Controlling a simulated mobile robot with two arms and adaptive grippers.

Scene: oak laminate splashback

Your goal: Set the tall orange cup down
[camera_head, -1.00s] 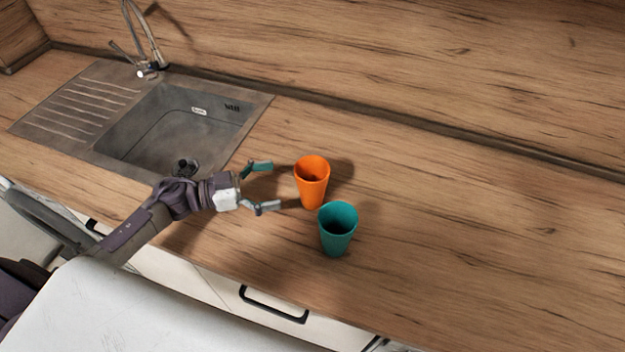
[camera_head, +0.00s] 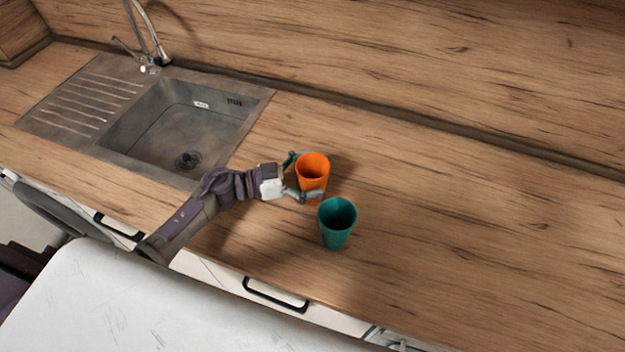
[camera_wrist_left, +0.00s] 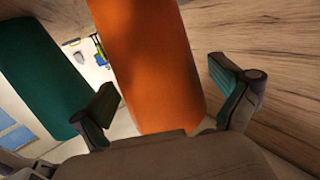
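The tall orange cup (camera_head: 313,175) stands upright on the counter, just behind a teal cup (camera_head: 337,226). My left gripper (camera_head: 306,177) is open around the orange cup from its left side, one finger behind it and one in front. In the left wrist view the orange cup (camera_wrist_left: 150,65) fills the space between the fingers, with a gap visible by the right finger. The teal cup also shows there (camera_wrist_left: 38,75), close outside the left finger. My right gripper is not in view.
The wooden counter (camera_head: 470,230) is clear to the right of the cups. A metal sink (camera_head: 180,130) with a tap (camera_head: 150,45) is at the left. The splashback (camera_head: 420,60) runs behind. A drawer handle (camera_head: 275,295) sits below the front edge.

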